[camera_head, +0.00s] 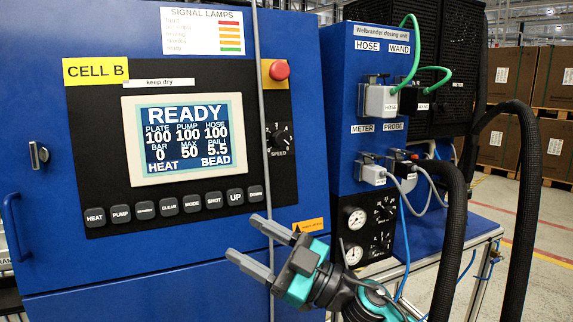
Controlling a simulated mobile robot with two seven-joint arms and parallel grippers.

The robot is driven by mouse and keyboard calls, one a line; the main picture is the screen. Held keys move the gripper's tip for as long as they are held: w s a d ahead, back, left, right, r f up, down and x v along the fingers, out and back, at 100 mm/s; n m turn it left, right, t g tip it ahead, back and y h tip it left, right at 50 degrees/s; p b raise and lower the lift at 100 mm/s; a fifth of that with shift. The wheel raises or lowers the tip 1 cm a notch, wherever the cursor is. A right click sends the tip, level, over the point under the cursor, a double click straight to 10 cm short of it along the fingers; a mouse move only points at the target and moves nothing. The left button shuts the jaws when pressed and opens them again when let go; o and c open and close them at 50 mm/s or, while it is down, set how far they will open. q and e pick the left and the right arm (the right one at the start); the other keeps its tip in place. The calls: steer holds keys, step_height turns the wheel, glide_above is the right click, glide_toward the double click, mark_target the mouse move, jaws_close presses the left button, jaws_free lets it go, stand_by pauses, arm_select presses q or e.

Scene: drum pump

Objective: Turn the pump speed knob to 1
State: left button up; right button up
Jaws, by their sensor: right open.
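The pump speed knob (281,138) is a dark round knob on the black side strip of the blue pump cabinet, with a printed dial around it and the word SPEED below. Its pointer setting is too small to read. A thin grey vertical cable or rod runs just left of it and partly covers the dial's left edge. My right gripper (242,237), grey-fingered with a teal body, is open and empty. It is below and left of the knob, apart from it, in front of the cabinet's lower part. My left gripper is not in view.
A red button (279,70) on a yellow plate sits above the knob. A lit screen (187,137) reading READY and a row of buttons are to the left. The Welbrander dosing unit (385,75) with plugs, gauges (356,218) and thick black hoses (528,200) stands at right.

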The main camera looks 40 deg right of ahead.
step_height(320, 180, up, 4)
steer(key=n+g+y+b, duration=0.2)
steer(key=n+g, duration=0.2)
steer(key=n, duration=0.1)
steer(key=m+t+h+b, duration=0.35)
steer(key=m+h, duration=0.55)
steer(key=h, duration=0.5)
glide_toward(284, 139)
steer(key=shift+n, duration=0.3)
steer(key=w+p, duration=0.2)
steer(key=w, duration=0.6)
steer(key=shift+w+a+r, duration=0.1)
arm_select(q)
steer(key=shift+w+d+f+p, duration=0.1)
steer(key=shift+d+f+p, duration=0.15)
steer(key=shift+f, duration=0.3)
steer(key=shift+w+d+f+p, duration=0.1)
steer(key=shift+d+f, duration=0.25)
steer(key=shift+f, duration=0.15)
arm_select(e)
steer(key=shift+w, duration=0.55)
steer(key=c, duration=1)
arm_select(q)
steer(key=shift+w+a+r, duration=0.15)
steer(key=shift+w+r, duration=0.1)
